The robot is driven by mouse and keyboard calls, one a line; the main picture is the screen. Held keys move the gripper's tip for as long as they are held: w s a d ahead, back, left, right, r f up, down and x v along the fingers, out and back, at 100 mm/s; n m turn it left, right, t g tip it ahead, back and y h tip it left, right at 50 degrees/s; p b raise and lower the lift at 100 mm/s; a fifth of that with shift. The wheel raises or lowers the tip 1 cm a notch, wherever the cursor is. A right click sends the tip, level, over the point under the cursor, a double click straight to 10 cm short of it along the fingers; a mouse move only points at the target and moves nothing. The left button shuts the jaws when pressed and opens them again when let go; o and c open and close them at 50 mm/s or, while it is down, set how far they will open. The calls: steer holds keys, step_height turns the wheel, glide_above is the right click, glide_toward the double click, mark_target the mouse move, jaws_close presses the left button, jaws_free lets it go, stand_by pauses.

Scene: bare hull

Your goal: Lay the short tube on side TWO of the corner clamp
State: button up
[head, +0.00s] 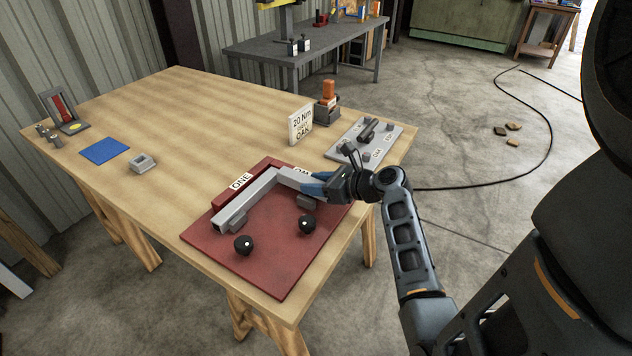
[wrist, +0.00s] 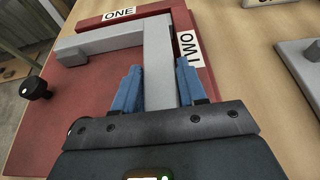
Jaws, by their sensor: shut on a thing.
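The red corner clamp (head: 285,255) lies on the bench, with a raised fence marked ONE (wrist: 118,14) and another marked TWO (wrist: 188,48). A grey tube (head: 245,203) lies along side ONE. The short tube (wrist: 158,45) runs along side TWO, close beside its fence, and meets the other tube at the corner; it also shows in the head view (head: 293,177). My gripper (wrist: 160,78) is shut on the short tube, one blue finger on each side. In the head view my gripper (head: 316,184) hides the tube's near end. I cannot tell whether the tube rests fully on the clamp.
Two black knobs (head: 243,245) (head: 306,224) stand on the clamp's open side. A grey plate with fittings (head: 385,153) and a sign (head: 300,125) are behind my gripper. A blue mat (head: 105,150) and small grey block (head: 142,163) lie left. The bench middle is clear.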

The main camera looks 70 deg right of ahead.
steer(key=shift+f, duration=0.3)
steer(key=o, duration=1.2)
steer(key=shift+s+a+f, duration=0.1)
steer(key=shift+o, duration=0.2)
steer(key=shift+s, duration=0.3)
steer(key=v, duration=0.6)
steer(key=shift+r, duration=0.35)
steer(key=shift+s+a+r, duration=0.3)
steer(key=shift+s, duration=0.1)
